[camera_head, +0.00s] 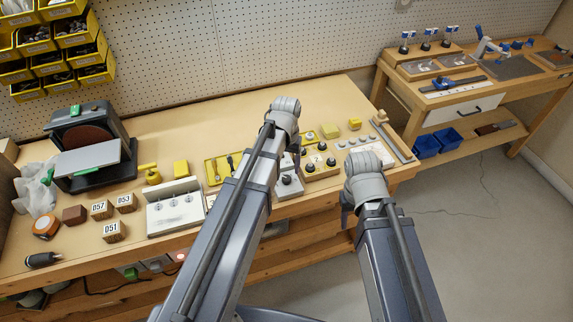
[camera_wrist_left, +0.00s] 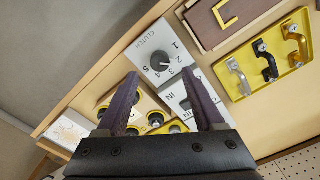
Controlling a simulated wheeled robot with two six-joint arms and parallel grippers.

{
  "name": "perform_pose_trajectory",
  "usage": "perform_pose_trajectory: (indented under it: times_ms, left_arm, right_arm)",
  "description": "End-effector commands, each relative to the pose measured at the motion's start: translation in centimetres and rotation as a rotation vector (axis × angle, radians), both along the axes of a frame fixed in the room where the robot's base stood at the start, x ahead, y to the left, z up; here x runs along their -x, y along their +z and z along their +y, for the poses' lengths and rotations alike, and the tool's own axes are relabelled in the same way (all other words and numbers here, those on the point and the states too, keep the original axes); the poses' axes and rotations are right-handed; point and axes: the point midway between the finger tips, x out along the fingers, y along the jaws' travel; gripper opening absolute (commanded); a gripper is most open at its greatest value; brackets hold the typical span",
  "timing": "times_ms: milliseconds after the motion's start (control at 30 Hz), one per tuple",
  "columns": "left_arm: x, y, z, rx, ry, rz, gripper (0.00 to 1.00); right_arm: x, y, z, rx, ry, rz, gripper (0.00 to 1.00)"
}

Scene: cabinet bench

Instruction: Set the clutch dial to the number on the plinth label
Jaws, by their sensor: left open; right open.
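The clutch dial (camera_wrist_left: 160,62) is a dark round knob on a light plate lettered CLUTCH, with the numbers 1 to 5 around part of it. I cannot tell for certain which number it points at. In the head view the dial (camera_head: 287,179) shows on its light block beside my left arm. My left gripper (camera_wrist_left: 160,76) is open and empty, its fingers either side of the dial's plate in the picture, apart from the knob. My right gripper (camera_head: 347,204) is open at the bench's front edge. I cannot make out the plinth label's number.
A yellow tray with handles (camera_wrist_left: 301,84) lies beside the dial block. A white panel with gauges (camera_head: 174,222), numbered wooden blocks (camera_head: 102,211) and a disc sander (camera_head: 75,130) stand to the left. Small knobs on bases (camera_head: 318,160) stand to the right.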

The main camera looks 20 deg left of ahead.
Motion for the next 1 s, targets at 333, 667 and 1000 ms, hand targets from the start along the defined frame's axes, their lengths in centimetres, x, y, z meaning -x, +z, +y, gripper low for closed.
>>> perform_pose_trajectory:
  times_ms: [333, 667, 1000]
  left_arm:
    - [0.0, 2.5, 0.0, 0.0, 0.0, 0.0, 0.69]
    - [2.0, 2.4, -1.8, -0.01, -0.042, 0.006, 0.69]
    - [12.9, 2.5, -9.5, -0.088, -0.293, 0.037, 0.69]
  right_arm:
    - [0.0, 2.5, 0.0, 0.0, 0.0, 0.0, 0.5]
    - [0.0, 2.4, 0.0, 0.0, 0.0, 0.0, 0.5]
    - [0.0, 2.4, 0.0, 0.0, 0.0, 0.0, 0.5]
